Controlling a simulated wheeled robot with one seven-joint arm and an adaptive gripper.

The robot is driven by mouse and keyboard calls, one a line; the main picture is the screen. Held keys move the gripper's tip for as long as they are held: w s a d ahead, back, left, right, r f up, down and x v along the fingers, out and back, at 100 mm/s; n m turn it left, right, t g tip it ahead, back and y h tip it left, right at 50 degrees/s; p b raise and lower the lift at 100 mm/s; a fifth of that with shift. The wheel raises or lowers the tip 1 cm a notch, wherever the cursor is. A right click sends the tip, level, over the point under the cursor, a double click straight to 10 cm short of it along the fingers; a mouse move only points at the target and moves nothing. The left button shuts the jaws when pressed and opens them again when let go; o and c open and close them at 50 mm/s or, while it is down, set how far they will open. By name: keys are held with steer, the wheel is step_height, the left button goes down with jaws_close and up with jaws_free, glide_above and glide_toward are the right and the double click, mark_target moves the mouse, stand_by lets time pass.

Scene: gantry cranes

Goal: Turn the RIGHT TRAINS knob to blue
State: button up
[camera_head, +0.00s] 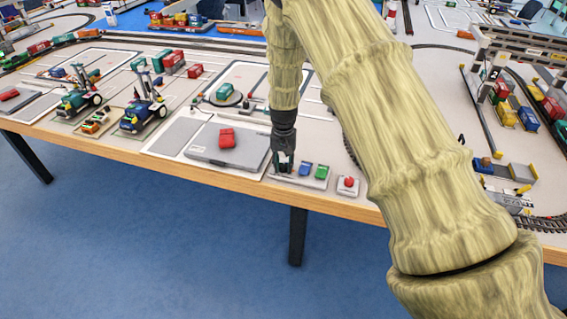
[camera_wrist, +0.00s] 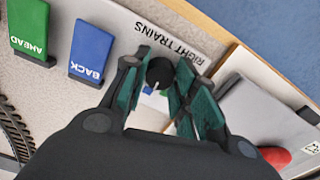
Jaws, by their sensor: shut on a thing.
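The black RIGHT TRAINS knob (camera_wrist: 160,72) sits on a light panel (camera_wrist: 122,28) beside the printed label "RIGHT TRAINS". A white pointer line shows on the knob. A small blue patch shows just below the knob, partly hidden by my fingers. My gripper (camera_wrist: 163,79) points down with its green-padded fingers on either side of the knob, shut on it. In the head view my gripper (camera_head: 283,163) is at the left end of the panel, and the knob is hidden there.
A blue BACK button (camera_wrist: 91,52) and a green AHEAD button (camera_wrist: 29,29) are beside the knob. A red button (camera_head: 348,182) stands to the right. A grey plate (camera_head: 229,151) with a red object (camera_head: 227,138) lies left of my gripper. The wooden table edge (camera_head: 240,183) is close.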

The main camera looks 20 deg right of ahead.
mark_target(284, 165)
steer(key=shift+w+d, duration=0.1)
steer(key=shift+r, duration=0.1)
stand_by(0.4)
steer(key=o, duration=1)
steer(key=shift+o, duration=0.2)
step_height(284, 165, up, 12)
